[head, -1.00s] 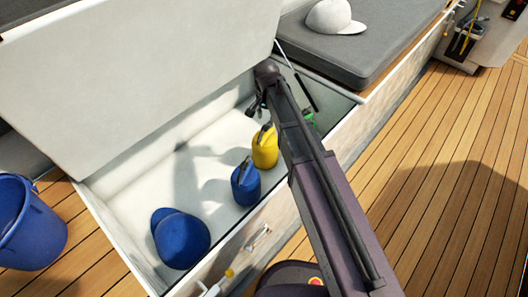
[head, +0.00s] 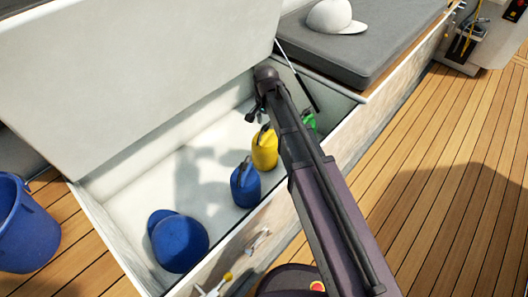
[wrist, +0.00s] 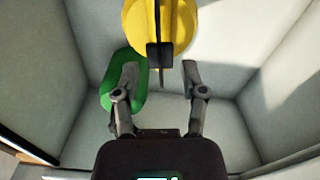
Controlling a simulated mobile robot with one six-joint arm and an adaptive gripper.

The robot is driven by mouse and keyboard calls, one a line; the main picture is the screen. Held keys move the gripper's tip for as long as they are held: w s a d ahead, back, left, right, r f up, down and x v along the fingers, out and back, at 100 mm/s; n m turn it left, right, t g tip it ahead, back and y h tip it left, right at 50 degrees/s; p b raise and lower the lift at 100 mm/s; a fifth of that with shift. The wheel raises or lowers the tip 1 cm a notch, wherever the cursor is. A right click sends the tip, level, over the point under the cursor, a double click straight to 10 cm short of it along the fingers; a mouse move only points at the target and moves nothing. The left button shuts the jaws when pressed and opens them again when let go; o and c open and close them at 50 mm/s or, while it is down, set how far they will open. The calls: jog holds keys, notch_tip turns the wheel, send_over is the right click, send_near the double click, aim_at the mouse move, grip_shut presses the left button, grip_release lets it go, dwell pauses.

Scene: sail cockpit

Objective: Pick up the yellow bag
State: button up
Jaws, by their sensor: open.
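The yellow bag (head: 265,150) stands upright in the open white locker, between a blue bag and a green one. It has a dark strap or handle at its top. In the wrist view the yellow bag (wrist: 160,22) fills the top middle, just beyond my fingertips. My gripper (wrist: 160,78) is open and empty, with its two fingers apart below the bag in the picture. In the head view my gripper (head: 256,112) shows small and dark close to the yellow bag, partly hidden by my arm. Whether a finger touches the bag I cannot tell.
The blue bag (head: 245,186) and a blue cap (head: 180,242) lie in the locker (head: 118,205). The green bag (wrist: 125,82) is beside my left finger. The raised lid (head: 130,70) stands behind. A blue bucket (head: 25,225) is at left, a white cap (head: 333,17) on the cushion.

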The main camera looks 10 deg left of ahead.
aim_at(265, 128)
jog(key=shift+f+b, duration=1.4)
jog(key=shift+f, duration=0.3)
grip_shut()
